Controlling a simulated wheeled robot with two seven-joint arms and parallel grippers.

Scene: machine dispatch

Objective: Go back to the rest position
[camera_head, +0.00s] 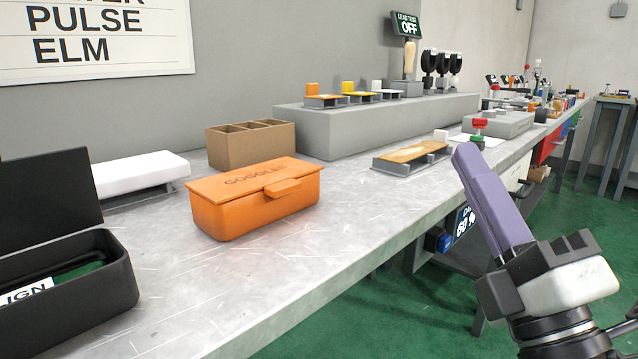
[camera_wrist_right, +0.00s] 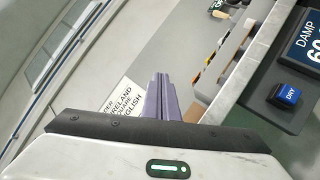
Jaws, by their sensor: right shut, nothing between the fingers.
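My right gripper (camera_head: 468,160) is at the right in the head view, raised in front of the workbench edge. Its purple fingers lie together and point up and to the left, with nothing between them. In the right wrist view the shut fingers (camera_wrist_right: 160,97) point toward the wall and bench. The fingers appear clear of the bench and of the things on it. My left gripper does not show in either view.
The long grey workbench (camera_head: 300,262) holds an orange goggles box (camera_head: 255,205), an open black box (camera_head: 75,305) and a brown divided box (camera_head: 250,145). A blue device (camera_wrist_right: 285,95) hangs at the bench front. Green floor (camera_head: 385,320) lies open before it.

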